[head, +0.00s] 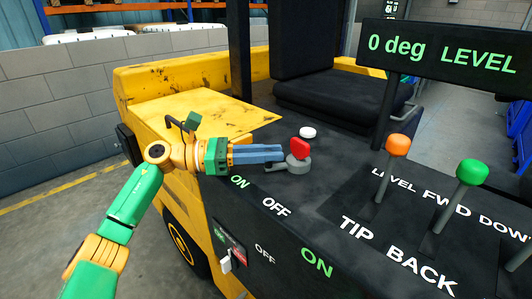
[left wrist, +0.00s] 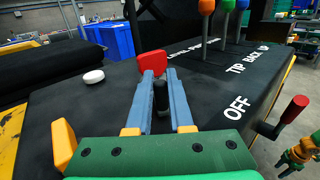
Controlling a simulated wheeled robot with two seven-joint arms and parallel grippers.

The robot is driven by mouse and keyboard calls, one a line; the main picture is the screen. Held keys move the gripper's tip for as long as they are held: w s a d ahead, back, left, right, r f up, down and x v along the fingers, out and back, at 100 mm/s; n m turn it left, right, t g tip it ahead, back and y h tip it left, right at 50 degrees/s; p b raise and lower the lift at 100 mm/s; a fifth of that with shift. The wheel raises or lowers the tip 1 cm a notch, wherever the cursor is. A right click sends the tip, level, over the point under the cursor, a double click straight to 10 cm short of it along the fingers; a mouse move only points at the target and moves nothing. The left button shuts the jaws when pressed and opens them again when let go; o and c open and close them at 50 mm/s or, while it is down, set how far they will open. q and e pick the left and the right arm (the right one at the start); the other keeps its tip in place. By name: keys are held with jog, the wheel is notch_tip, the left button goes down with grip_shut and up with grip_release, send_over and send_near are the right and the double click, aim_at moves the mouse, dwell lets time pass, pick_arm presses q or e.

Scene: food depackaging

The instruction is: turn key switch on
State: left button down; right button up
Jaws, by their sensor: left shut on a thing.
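The key switch is on the black sloping panel, with a red key (head: 300,147) on a round grey base (head: 299,165). In the left wrist view the red key (left wrist: 153,65) shows at the fingertips, and a dark rod stands between the fingers.
A white button (head: 308,132) is behind the key. Orange (head: 397,146) and green (head: 472,173) knobbed levers stand to the right. A screen (head: 450,55) reads "0 deg LEVEL". A black seat (head: 345,95) is behind. A toggle switch (head: 227,261) is on the front face.

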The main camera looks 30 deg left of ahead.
pick_arm(q)
jog(key=c, duration=0.8)
grip_release()
jog(key=b+v, duration=0.2)
jog(key=v, duration=0.5)
jog(key=shift+a+b, duration=0.1)
jog(key=shift+b, duration=0.25)
jog(key=shift+f, duration=0.1)
